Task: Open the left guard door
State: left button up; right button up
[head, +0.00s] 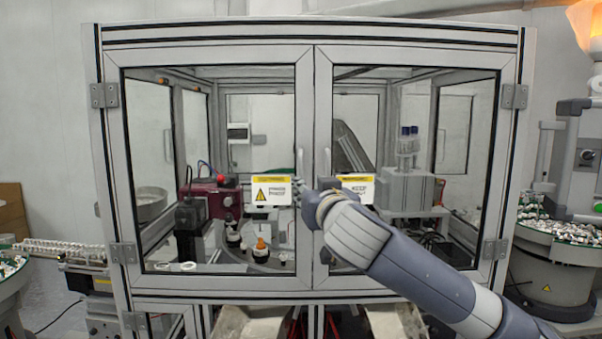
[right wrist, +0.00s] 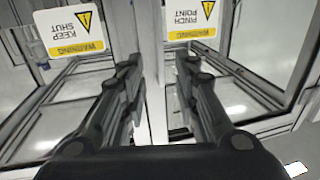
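The left guard door (head: 210,290) is closed, flush beside the closed right door (head: 410,285). Its upright handle (head: 300,162) stands near its inner edge, and a yellow warning sign (head: 272,188) hangs on its pane. My right gripper (head: 300,188) is at the lower part of this handle, largely hidden behind my wrist in the head view. In the right wrist view, which is turned upside down, the gripper (right wrist: 160,72) is open, its fingers apart with pale door framing between them. Whether a finger touches the handle cannot be told. My left gripper is not in view.
The right door's handle (head: 327,162) is close beside my gripper. Hinges (head: 104,95) sit on the left door's outer edge. A conveyor (head: 60,250) stands left of the cell and a bowl feeder (head: 565,238) stands right.

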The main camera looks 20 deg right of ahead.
jog(key=shift+w+d+p, duration=0.15)
jog(key=shift+w+p, duration=0.75)
jog(key=shift+w, duration=0.85)
jog(key=shift+w+d+p, duration=0.15)
jog(key=shift+w+p, duration=0.75)
jog(key=shift+w, duration=0.85)
jog(key=shift+w+d+p, duration=0.15)
jog(key=shift+w+p, duration=0.75)
jog(key=shift+w, duration=0.85)
grip_shut()
